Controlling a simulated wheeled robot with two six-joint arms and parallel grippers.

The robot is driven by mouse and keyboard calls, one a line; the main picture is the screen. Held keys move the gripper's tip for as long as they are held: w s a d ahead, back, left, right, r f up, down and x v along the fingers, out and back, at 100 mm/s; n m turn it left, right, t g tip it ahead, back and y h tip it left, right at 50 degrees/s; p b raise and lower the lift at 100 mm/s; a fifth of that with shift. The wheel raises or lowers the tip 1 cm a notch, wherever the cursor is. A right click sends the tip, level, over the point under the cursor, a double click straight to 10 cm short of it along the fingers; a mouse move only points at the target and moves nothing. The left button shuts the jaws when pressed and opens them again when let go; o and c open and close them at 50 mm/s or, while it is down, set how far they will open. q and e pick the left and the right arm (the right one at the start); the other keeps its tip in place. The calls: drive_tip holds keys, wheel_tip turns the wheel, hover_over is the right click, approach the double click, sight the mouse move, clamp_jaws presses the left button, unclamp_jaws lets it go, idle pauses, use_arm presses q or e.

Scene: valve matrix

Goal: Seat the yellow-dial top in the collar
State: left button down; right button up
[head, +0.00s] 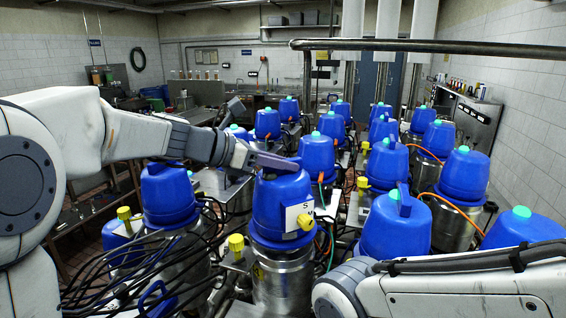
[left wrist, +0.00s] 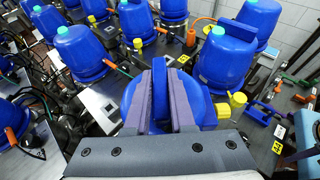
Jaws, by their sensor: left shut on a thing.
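The blue yellow-dial top (head: 275,205) has a raised fin-like handle, a white label and a yellow dial (head: 306,222) on its front. My left gripper (head: 278,162) is shut on the handle from above. The left wrist view shows the fin (left wrist: 159,95) between the two fingers, with the blue dome (left wrist: 200,105) below. The top stands upright over a steel cylinder body (head: 280,285). The collar is hidden under the top's skirt, so I cannot tell whether it is fully down. My right gripper is out of the picture.
Several blue-topped valves crowd around, including one with a fin handle (head: 395,230) at the right and one (head: 168,195) at the left. A yellow knob (head: 236,243) stands close at the left. Black cables (head: 135,270) hang at lower left. My right arm crosses the lower right.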

sight(271, 175)
use_arm(q)
drive_tip(key=shift+f+b, duration=1.35)
drive_tip(key=shift+f, duration=0.3)
drive_tip(key=c, duration=0.7)
unclamp_jaws()
drive_tip(key=p+v, duration=0.3)
drive_tip(key=v, duration=0.6)
drive_tip(key=shift+a+r, duration=0.1)
drive_tip(key=shift+r, duration=0.15)
drive_tip(key=shift+s+a+r, duration=0.15)
drive_tip(key=shift+s+a, duration=0.15)
drive_tip(key=shift+a, duration=0.2)
drive_tip(key=shift+d, duration=0.1)
